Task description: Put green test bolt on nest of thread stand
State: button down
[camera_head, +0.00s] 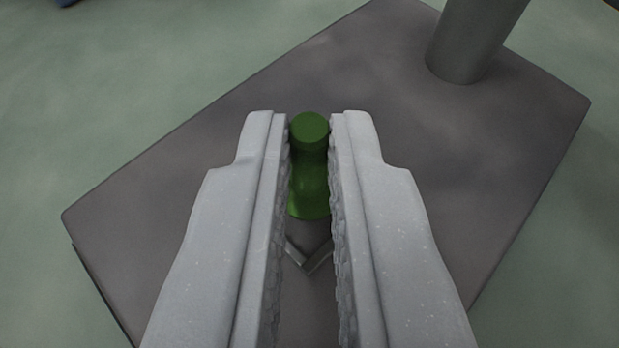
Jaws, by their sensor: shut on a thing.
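The green test bolt (309,180) is between the two grey fingers of my gripper (310,165), near their tips. My gripper is shut on it. The bolt has a round top and a wider lower part. Below it in the picture is a dark grey plate (180,200), which looks like the base of the thread stand. A small V-shaped metal piece (310,262) shows between the fingers just under the bolt; it may be the nest. I cannot tell whether the bolt touches it. The fingers hide the sides of the bolt and part of the plate.
A thick grey post (470,45) rises from the plate at the upper right. The plate is otherwise bare where it shows. Greenish floor (90,90) surrounds it. A small dark blue thing (66,3) is cut off at the top left edge.

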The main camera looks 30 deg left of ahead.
jog(key=c, duration=1.5)
grip_release()
jog(key=shift+s+d+r, duration=0.3)
jog(key=shift+s, duration=0.1)
jog(key=p+v, duration=0.1)
jog(key=v, duration=1)
jog(key=shift+f, duration=0.1)
